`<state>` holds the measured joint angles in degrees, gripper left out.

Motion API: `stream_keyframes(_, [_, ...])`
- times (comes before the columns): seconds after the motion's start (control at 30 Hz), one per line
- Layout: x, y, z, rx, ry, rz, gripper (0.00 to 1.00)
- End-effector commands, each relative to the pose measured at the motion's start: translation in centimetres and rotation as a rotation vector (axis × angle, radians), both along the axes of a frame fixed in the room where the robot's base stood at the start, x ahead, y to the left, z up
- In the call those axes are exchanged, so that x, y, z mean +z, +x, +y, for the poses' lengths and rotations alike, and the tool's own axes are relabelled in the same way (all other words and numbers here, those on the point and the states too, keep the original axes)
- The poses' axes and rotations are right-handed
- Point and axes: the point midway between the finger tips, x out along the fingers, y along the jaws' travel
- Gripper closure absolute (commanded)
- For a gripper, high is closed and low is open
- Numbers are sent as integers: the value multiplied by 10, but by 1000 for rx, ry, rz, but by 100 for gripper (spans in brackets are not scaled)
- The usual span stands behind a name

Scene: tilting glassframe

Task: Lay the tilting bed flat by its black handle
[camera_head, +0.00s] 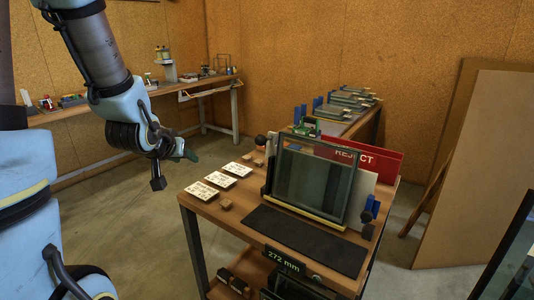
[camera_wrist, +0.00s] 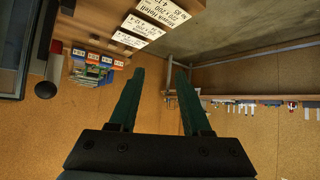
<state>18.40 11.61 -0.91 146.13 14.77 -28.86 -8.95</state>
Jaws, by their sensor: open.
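The tilting bed (camera_head: 312,185) stands raised, close to upright, on the wooden table, with a dark glass pane in its frame and a yellow strip along its lower edge. A dark round knob (camera_head: 261,140), likely the black handle, is at its upper left; a dark knob (camera_wrist: 46,90) also shows at the left of the wrist view, beside a red part. My gripper (camera_head: 190,156) is left of the table, apart from the bed. In the wrist view, its two green fingers (camera_wrist: 160,72) are spread with nothing between them.
White printed cards (camera_head: 220,180) lie on the table's left side. A black mat (camera_head: 305,240) covers the front, above a 272 mm display (camera_head: 283,262). A red REJECT panel (camera_head: 360,158) stands behind the bed. A workbench (camera_head: 190,90) lines the back wall. Floor left of the table is clear.

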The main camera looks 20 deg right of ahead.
Motion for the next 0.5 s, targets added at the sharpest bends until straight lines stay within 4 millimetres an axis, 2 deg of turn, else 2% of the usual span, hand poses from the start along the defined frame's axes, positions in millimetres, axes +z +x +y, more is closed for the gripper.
stream_keyframes(0.03, [-18, 1, -29, -67, -61, -67, 52])
stream_keyframes(0.1, [-17, -1, -68, -158, -163, -161, 52])
stream_keyframes(0.2, [-11, -14, -113, -276, -314, -266, 52])
stream_keyframes(0.33, [-1, -35, -149, -382, -468, -345, 52])
stream_keyframes(0.5, [10, -51, -167, -445, -570, -384, 52])
